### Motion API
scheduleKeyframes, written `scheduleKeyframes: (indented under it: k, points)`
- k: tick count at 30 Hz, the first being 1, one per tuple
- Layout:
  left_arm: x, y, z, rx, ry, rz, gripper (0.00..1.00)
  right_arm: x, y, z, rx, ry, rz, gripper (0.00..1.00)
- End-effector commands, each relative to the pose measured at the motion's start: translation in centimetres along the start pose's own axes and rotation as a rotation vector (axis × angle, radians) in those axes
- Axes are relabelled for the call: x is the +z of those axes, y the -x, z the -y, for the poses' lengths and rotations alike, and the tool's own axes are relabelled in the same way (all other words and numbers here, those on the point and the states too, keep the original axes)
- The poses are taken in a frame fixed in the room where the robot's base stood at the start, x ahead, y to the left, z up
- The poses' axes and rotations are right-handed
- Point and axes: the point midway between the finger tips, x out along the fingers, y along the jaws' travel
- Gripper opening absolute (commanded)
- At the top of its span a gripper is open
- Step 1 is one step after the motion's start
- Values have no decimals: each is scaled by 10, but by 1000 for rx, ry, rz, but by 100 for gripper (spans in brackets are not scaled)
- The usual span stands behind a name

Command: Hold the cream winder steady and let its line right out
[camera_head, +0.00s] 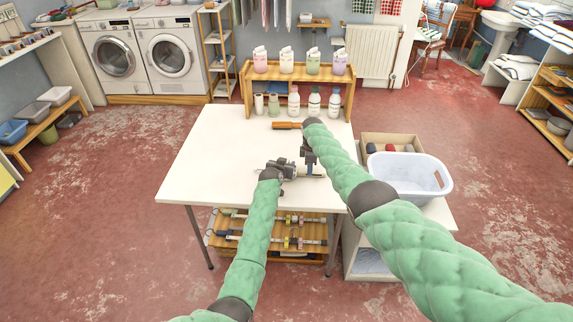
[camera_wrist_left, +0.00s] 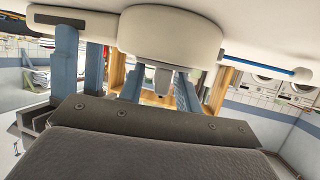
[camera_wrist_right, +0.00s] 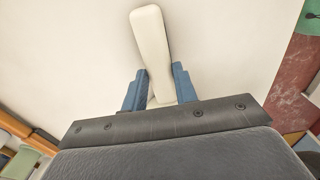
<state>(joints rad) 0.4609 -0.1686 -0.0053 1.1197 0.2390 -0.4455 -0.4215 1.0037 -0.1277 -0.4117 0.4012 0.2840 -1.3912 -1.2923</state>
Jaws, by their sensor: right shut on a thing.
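The cream winder (camera_wrist_left: 170,35) fills the top of the left wrist view as a round drum with a small grey peg below it. In the head view it is small and mostly hidden by my grippers at the table's front right. My right gripper (camera_wrist_right: 158,90) is shut on a cream bar (camera_wrist_right: 151,45), apparently the winder's handle. My left gripper (camera_wrist_left: 160,88) is close to the drum, its blue fingers apart with the grey peg showing between them; I see no contact. In the head view the left gripper (camera_head: 288,168) is just left of the right gripper (camera_head: 309,165).
The white table (camera_head: 210,155) is clear on its left. An orange-handled tool (camera_head: 287,125) lies toward the back, before a wooden shelf (camera_head: 300,80) with several bottles. A white basket (camera_head: 428,176) and a box (camera_head: 385,140) stand to the right. A blue rod-like thing (camera_wrist_left: 270,67) shows in the left wrist view.

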Motion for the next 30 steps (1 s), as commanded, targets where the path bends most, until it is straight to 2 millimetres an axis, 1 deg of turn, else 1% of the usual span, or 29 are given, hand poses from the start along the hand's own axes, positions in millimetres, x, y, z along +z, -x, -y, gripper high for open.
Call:
scheduleKeyframes:
  k: [7, 11, 14, 24, 30]
  points:
    - [-1, 1, 0, 0, 0, -1, 34, 0, 0, 0, 0, 0, 0, 1]
    - [-1, 8, 0, 0, -1, -2, 34, 0, 0, 0, -1, 0, 0, 1]
    - [0, 20, 0, 0, -1, -1, 34, 0, 0, 0, -1, 0, 0, 1]
    - [0, 77, 1, -1, 0, -1, 34, 0, -1, 0, -1, 0, 0, 1]
    - [0, 105, 0, 0, -1, -1, 34, 0, 0, 0, -1, 0, 0, 1]
